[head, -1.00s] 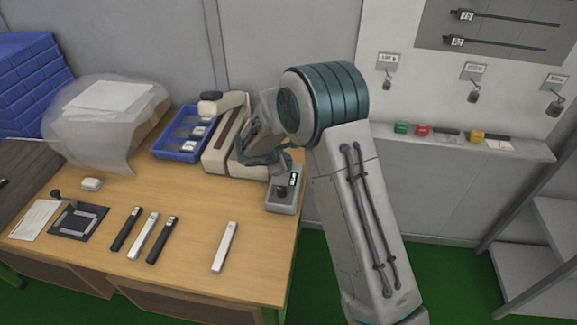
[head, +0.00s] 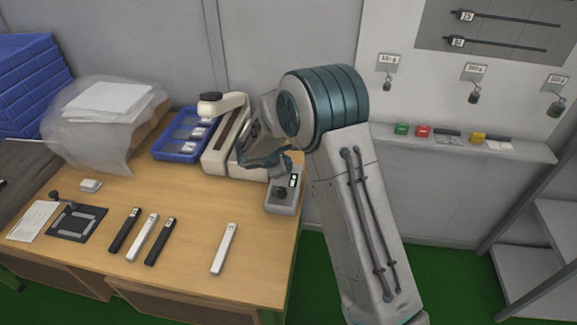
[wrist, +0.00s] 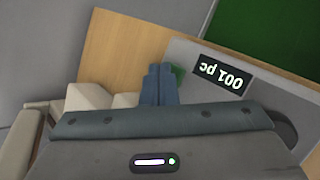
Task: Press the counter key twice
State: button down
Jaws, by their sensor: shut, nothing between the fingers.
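The counter (head: 285,205) is a grey box near the right edge of the wooden table. Its lit display (head: 293,180) shows in the head view, with a dark round part beside it. In the wrist view the display (wrist: 222,77) appears upside down and reads "001 pc". A green key (wrist: 179,74) on the grey counter top is partly hidden behind my fingers. My gripper (wrist: 160,84) is shut and empty, its fingertips over or at the green key; I cannot tell whether they touch. In the head view my gripper (head: 282,170) is at the counter's back end.
A cream press-like device (head: 225,145) stands close behind and left of the counter. A blue tray (head: 163,153) is beyond it. Several black and white bars, one being a white bar (head: 224,248), lie on the table front. A ledge (head: 460,142) runs along the right wall.

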jog(key=shift+f, duration=0.25)
jog(key=shift+r, duration=0.1)
dwell(0.5)
jog(key=shift+r, duration=0.75)
jog(key=shift+r, duration=0.1)
jog(key=shift+r+p, duration=1.65)
jog(key=shift+r, duration=0.8)
